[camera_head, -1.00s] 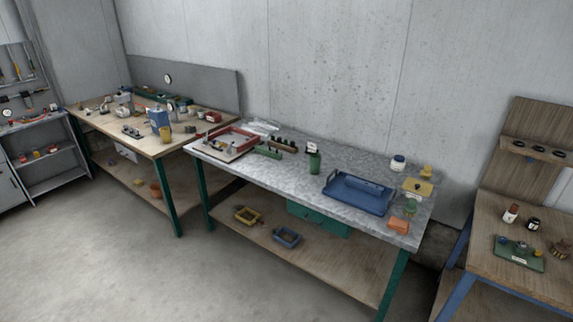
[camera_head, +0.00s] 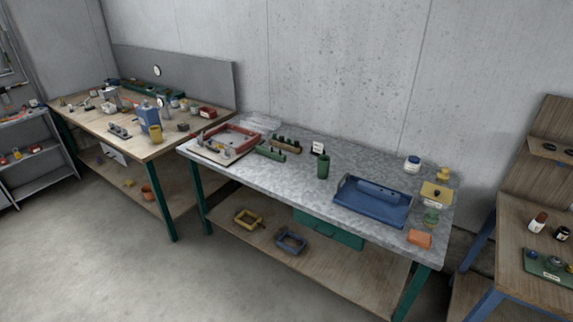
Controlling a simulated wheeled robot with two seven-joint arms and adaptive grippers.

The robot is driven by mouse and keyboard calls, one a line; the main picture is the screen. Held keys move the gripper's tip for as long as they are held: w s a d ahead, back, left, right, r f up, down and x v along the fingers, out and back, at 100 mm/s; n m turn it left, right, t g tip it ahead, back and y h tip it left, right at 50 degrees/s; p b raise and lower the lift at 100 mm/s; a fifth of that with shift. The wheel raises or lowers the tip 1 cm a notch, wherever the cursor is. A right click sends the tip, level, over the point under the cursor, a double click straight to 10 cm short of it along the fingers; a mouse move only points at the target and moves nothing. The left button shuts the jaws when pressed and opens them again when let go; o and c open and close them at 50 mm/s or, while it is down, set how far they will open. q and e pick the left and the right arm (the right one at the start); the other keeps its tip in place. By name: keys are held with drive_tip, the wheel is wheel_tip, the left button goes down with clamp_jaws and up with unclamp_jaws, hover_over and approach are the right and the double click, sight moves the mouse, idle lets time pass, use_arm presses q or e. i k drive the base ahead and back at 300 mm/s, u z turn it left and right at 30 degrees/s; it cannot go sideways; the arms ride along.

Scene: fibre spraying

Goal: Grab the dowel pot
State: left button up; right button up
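No pot here carries a readable dowel label, so I cannot tell for sure which one is the dowel pot. A green upright cylinder (camera_head: 323,166) stands on the middle of the grey-topped bench (camera_head: 290,188), in front of a small white card (camera_head: 318,149). A white jar with a blue band (camera_head: 413,163) stands at the bench's back right. Neither of my grippers is in view.
A red-framed tray (camera_head: 246,136) and a green tool (camera_head: 270,153) lie left. A wooden table (camera_head: 490,258) stands at right. The floor in front is open.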

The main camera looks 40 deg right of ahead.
sight(324, 160)
drive_tip(key=u, duration=0.1)
drive_tip(key=i, duration=0.7)
drive_tip(key=z, duration=0.7)
drive_tip(key=i, duration=0.7)
drive_tip(key=z, duration=0.65)
